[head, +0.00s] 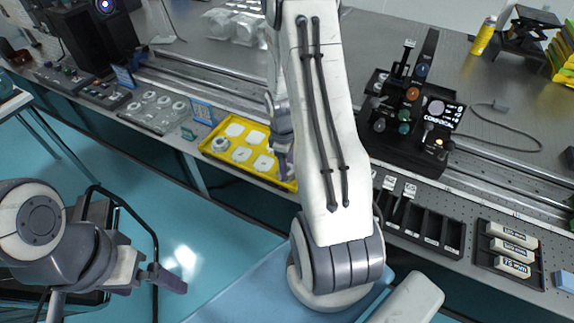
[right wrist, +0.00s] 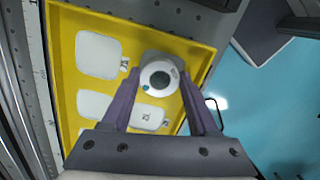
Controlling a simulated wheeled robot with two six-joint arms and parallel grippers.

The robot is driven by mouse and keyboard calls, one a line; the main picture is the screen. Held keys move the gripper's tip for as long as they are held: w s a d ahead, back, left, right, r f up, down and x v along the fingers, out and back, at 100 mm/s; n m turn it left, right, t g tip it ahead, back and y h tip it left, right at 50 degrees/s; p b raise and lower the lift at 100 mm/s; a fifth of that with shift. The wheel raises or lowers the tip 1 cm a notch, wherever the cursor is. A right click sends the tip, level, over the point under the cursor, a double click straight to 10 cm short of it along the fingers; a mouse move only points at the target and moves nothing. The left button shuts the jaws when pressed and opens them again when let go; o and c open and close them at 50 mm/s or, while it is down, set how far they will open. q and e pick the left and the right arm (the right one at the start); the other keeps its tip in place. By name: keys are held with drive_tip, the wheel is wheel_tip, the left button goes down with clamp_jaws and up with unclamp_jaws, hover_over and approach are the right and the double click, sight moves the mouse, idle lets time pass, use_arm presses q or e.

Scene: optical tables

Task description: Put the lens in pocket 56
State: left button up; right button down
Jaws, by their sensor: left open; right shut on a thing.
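The yellow tray (head: 282,184) lies on the table edge in the head view. It holds pale rounded-square pockets with small labels too small to read, so I cannot pick out pocket 56. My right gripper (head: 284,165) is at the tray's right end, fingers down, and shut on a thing. In the right wrist view the round grey-white lens with a dark centre (right wrist: 158,76) shows between the fingertips, before a grey pocket. My left gripper (head: 160,275) is open and empty over the floor.
The tray's yellow wall (right wrist: 60,70) shows in the right wrist view. Left of the tray stands a grey plate with several round parts (head: 155,110). Right of my arm are a black optics assembly (head: 405,125) and a black divided bin (head: 425,225).

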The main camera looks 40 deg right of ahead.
drive_tip(key=shift+c, duration=2.2)
unclamp_jaws()
wheel_tip(320, 180, up, 12)
drive_tip(key=shift+w+a+r, duration=0.15)
drive_tip(key=shift+w+a, duration=0.1)
drive_tip(key=shift+w, duration=0.1)
drive_tip(key=s+a+r, duration=0.2)
drive_tip(key=a+r, duration=0.1)
drive_tip(key=a, duration=0.7)
drive_tip(key=s+a+r, duration=0.1)
drive_tip(key=a+r, duration=0.2)
drive_tip(key=a, duration=0.7)
drive_tip(key=s+a+r+y, duration=0.1)
drive_tip(key=s+a, duration=0.9)
drive_tip(key=s, duration=0.4)
drive_tip(key=shift+a+r+t, duration=0.2)
drive_tip(key=shift+r+t, duration=0.1)
drive_tip(key=shift+r, duration=0.1)
